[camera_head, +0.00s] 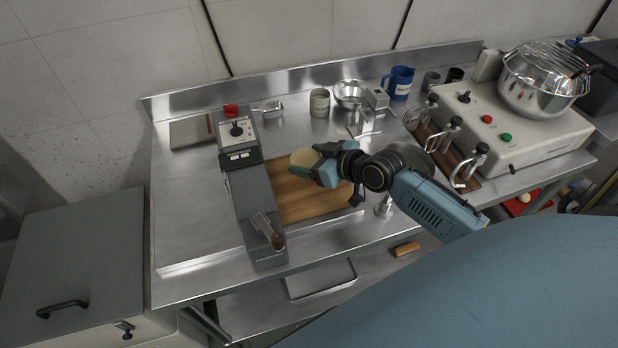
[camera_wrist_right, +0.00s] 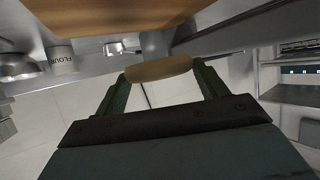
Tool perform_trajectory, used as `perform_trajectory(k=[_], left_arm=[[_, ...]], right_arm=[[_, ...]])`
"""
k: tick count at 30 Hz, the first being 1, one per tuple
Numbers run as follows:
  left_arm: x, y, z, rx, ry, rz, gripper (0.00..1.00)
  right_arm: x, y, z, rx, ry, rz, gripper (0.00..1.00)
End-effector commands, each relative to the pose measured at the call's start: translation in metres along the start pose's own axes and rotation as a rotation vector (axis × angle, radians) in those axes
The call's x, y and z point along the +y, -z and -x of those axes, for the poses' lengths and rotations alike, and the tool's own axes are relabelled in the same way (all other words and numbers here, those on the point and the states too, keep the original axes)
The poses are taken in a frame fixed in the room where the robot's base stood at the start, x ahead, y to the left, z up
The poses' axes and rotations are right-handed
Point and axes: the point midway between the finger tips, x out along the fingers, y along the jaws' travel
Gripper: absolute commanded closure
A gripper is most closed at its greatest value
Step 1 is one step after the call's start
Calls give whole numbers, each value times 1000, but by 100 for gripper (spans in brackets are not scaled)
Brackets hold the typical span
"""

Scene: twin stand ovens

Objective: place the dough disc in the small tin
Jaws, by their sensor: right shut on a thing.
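The dough disc (camera_head: 303,159) is pale and round. My right gripper (camera_head: 318,162) is shut on it and holds it above the wooden board (camera_head: 312,205). In the right wrist view the dough disc (camera_wrist_right: 158,69) spans the gap between the two green fingers, seen edge-on. A small shiny metal pan (camera_head: 271,107) with a handle stands at the back of the table, behind the board; it also shows in the right wrist view (camera_wrist_right: 114,48). I cannot tell for sure whether it is the small tin. My left gripper is out of view.
A grey device with a knob (camera_head: 238,140) stands left of the board. A flour canister (camera_head: 319,103), a metal bowl (camera_head: 349,94) and a blue jug (camera_head: 398,83) stand at the back. A control box (camera_head: 500,125) with a large pot (camera_head: 540,85) is at right.

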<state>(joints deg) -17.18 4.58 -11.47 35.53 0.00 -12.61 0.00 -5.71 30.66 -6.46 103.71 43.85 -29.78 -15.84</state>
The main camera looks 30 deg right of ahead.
Motion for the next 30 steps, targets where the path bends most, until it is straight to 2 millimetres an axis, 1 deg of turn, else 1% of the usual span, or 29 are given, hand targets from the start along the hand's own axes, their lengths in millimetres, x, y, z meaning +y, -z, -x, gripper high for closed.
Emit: perform_trajectory(k=[1, 5, 9, 13, 15, 22, 27, 28, 30], left_arm=[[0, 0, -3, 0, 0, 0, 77], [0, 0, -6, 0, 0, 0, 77], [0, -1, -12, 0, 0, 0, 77], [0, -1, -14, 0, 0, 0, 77], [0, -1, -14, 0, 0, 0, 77], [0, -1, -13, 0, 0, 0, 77], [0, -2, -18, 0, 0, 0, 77], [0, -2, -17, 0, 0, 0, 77], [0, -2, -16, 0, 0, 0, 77]], right_arm=[[0, -8, -4, 0, 0, -2, 53], [0, -17, -9, 2, -1, 0, 53], [0, -38, -19, 0, -1, -1, 53], [0, -52, -26, 1, -1, 1, 53], [0, -54, -27, 2, -1, 1, 53], [0, -54, -27, 3, -1, 1, 53], [0, -59, -29, 3, -1, 1, 53], [0, -58, -28, 2, -1, 1, 24], [0, -58, -28, 2, -1, 1, 15]])
